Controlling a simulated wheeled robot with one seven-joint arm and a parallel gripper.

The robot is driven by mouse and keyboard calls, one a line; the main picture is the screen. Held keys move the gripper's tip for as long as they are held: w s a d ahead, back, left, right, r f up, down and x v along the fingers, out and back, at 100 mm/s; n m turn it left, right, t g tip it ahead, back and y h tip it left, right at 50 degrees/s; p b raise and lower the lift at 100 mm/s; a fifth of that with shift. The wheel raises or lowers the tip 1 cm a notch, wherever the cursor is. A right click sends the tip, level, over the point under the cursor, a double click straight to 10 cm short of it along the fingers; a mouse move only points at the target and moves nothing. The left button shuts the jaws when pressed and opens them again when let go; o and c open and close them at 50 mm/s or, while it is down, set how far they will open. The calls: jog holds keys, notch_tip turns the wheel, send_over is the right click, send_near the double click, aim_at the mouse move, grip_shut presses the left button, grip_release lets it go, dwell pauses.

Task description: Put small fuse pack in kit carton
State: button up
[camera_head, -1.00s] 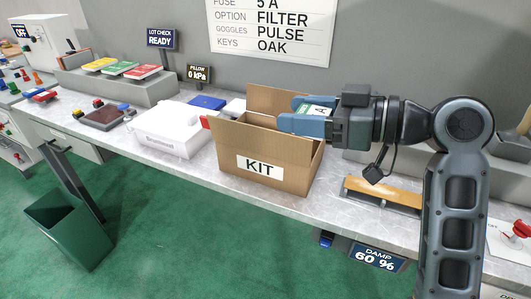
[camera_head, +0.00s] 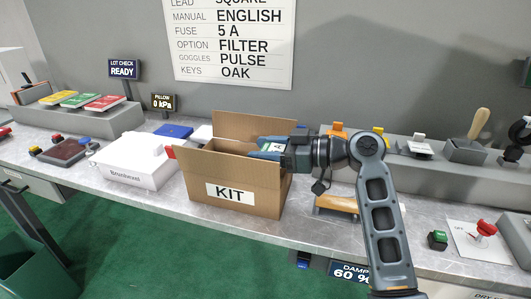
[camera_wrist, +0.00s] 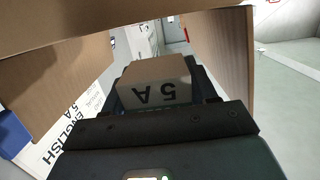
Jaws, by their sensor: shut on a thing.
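The kit carton (camera_head: 256,193) is an open brown box labelled KIT, standing on the bench in the head view. My gripper (camera_head: 262,150) is at its open top, reaching in from the right between the raised flaps. The carton's floor is hidden in the head view.
A white box (camera_head: 138,163) stands left of the carton, with a blue item (camera_head: 174,131) behind it. A wooden-topped tray (camera_head: 337,205) lies to the right. A grey ledge (camera_head: 440,168) holding several items runs along the back.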

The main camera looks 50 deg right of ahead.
jog(key=shift+f, duration=0.65)
jog(key=shift+f+b, duration=0.35)
jog(key=shift+b, duration=0.05)
jog(key=shift+f+b, duration=0.3)
jog(key=shift+b, duration=0.05)
jog(key=o, duration=1.1)
jog(key=shift+r, duration=0.15)
